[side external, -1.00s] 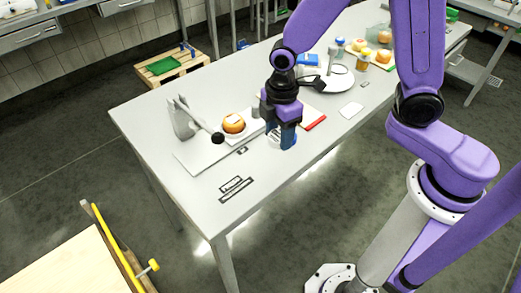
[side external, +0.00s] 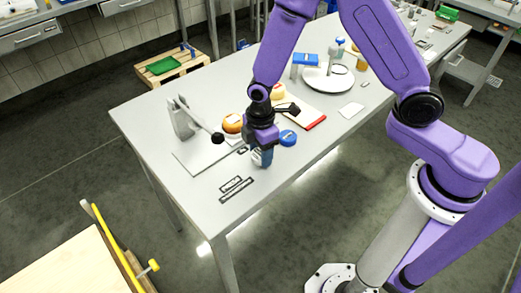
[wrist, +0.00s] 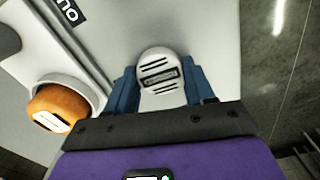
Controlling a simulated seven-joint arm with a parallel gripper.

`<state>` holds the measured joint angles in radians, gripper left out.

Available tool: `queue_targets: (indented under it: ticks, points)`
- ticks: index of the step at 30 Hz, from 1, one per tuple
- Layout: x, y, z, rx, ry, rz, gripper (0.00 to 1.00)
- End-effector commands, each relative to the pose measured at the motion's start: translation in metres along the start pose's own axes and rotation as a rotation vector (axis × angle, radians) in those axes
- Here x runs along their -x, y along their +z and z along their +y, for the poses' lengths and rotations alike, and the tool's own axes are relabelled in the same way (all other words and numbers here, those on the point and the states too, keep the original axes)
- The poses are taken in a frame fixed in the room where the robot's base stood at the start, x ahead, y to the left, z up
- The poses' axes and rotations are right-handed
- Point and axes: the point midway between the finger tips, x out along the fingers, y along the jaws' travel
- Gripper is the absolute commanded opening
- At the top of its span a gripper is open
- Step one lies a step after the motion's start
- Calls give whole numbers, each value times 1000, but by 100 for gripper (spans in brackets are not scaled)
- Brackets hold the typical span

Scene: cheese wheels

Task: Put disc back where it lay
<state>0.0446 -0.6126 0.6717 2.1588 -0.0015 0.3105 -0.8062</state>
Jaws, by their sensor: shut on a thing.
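My gripper (side external: 262,157) is low over the near part of the table, right of the grey board. In the wrist view my gripper (wrist: 160,84) has its two blue fingers on either side of a pale round disc (wrist: 158,66) with dark stripes and a dark label. The fingers are shut on the disc. In the side view the disc is mostly hidden by the fingers, and I cannot tell whether it touches the table.
A blue round object (side external: 288,137) stands just behind my gripper. A red-edged board (side external: 305,117) lies behind. Black-outlined labels (side external: 236,189) mark the clear near table.

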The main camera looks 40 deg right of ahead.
Motion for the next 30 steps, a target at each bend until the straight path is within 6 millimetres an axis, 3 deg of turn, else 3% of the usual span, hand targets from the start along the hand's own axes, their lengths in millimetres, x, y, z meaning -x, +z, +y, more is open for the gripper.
queue_targets:
  ticks: [11, 12, 14, 24, 30]
  points:
    - [-3, 0, 0, 0, -1, -1, 19]
    - [-4, 0, 0, 0, -1, -1, 60]
    - [-3, 0, 0, 0, 0, 0, 79]
    - [-2, 0, 0, 0, 1, 1, 79]
    - [15, -1, 1, 0, 4, 3, 79]
